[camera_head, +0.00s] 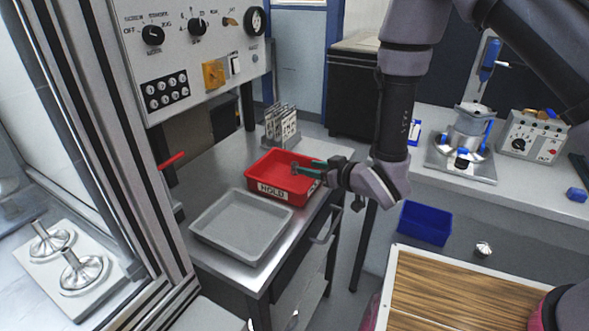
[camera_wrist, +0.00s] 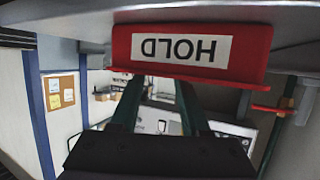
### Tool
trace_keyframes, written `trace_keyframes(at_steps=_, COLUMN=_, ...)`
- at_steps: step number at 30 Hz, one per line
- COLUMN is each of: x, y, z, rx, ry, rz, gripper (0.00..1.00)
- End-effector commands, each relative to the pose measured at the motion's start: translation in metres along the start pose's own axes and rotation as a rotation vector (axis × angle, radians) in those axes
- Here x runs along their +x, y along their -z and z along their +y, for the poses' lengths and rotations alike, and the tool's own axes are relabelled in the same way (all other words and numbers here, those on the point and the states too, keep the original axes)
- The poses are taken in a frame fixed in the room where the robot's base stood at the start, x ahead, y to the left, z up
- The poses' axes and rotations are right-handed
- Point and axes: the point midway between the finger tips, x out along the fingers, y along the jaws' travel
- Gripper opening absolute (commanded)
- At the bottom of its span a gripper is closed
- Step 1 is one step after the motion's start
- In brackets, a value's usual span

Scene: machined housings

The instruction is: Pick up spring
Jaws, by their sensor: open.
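I cannot make out a spring in either view. My gripper (camera_head: 306,169) is at the red bin labelled HOLD (camera_head: 268,188), on the metal cart, in the head view. Its green fingers reach leftward over the bin's right part. In the wrist view my gripper (camera_wrist: 158,88) shows two fingers apart with nothing seen between them. The red bin's labelled wall (camera_wrist: 255,62) appears upside down above the fingers there. Part of the bin's inside is hidden behind my gripper in the head view, and no contents show clearly.
An empty grey tray (camera_head: 243,262) sits in front of the red bin on the metal cart (camera_head: 205,172). A rack of plates (camera_head: 281,127) stands behind it. A control panel (camera_head: 190,50) rises at left. A blue bin (camera_head: 425,224) is at right.

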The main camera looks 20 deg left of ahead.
Motion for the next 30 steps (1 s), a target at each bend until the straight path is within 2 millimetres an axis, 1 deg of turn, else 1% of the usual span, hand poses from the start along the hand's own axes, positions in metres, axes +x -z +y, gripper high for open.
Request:
trace_keyframes(at_steps=4, x=0.013, y=0.0, z=-0.002, rx=-0.001, ry=0.002, rz=0.0, gripper=0.46)
trace_keyframes(at_steps=9, x=0.039, y=0.001, z=-0.002, rx=-0.002, ry=0.002, rz=0.0, gripper=0.46)
trace_keyframes(at_steps=12, x=0.05, y=0.001, z=-0.001, rx=0.0, ry=0.001, rz=0.0, gripper=0.46)
trace_keyframes(at_steps=15, x=0.054, y=0.001, z=0.0, rx=0.001, ry=-0.001, rz=-0.001, gripper=0.46)
trace_keyframes(at_steps=20, x=0.054, y=0.001, z=0.0, rx=0.001, ry=-0.001, rz=-0.001, gripper=0.46)
trace_keyframes(at_steps=21, x=0.054, y=0.001, z=0.0, rx=0.001, ry=-0.001, rz=-0.001, gripper=0.42)
trace_keyframes(at_steps=23, x=0.054, y=0.001, z=0.0, rx=0.001, ry=-0.001, rz=-0.001, gripper=0.19)
trace_keyframes(at_steps=24, x=0.054, y=0.001, z=0.0, rx=0.001, ry=-0.001, rz=-0.001, gripper=0.03)
trace_keyframes(at_steps=25, x=0.054, y=0.001, z=0.0, rx=0.001, ry=-0.001, rz=-0.001, gripper=0.0)
trace_keyframes(at_steps=30, x=0.054, y=0.001, z=0.0, rx=0.001, ry=0.0, rz=-0.001, gripper=0.0)
